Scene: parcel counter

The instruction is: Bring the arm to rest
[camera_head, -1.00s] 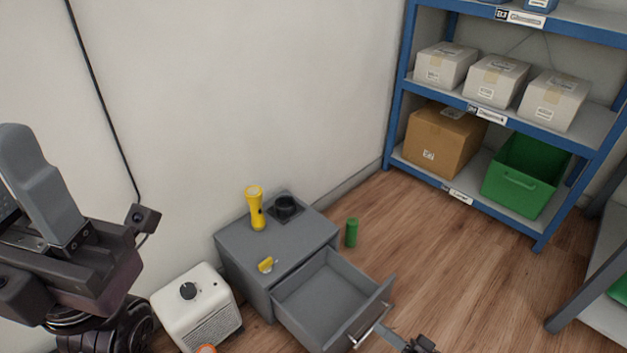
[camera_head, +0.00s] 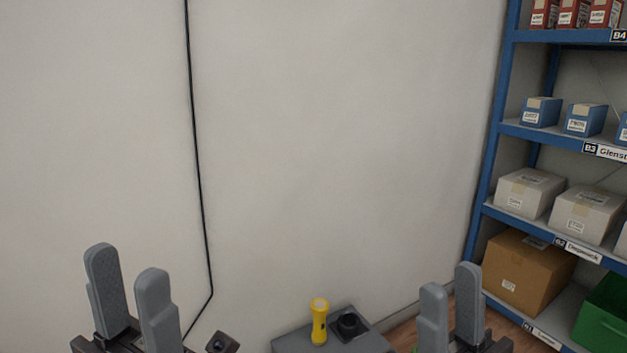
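My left gripper (camera_head: 132,296) is at the lower left of the head view, fingers pointing up. Its two grey fingers stand apart with nothing between them. My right gripper (camera_head: 450,310) is at the lower right, also fingers up. Its fingers are apart with a gap and nothing held between them. Both arms below the grippers are cut off by the bottom edge.
A yellow flashlight (camera_head: 319,321) stands on a grey cabinet (camera_head: 290,342) beside a dark round holder (camera_head: 350,325). A blue shelf (camera_head: 484,215) with a brown box (camera_head: 527,272), white boxes and a green crate (camera_head: 603,312) stands at right. A black cable (camera_head: 197,150) runs down the wall.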

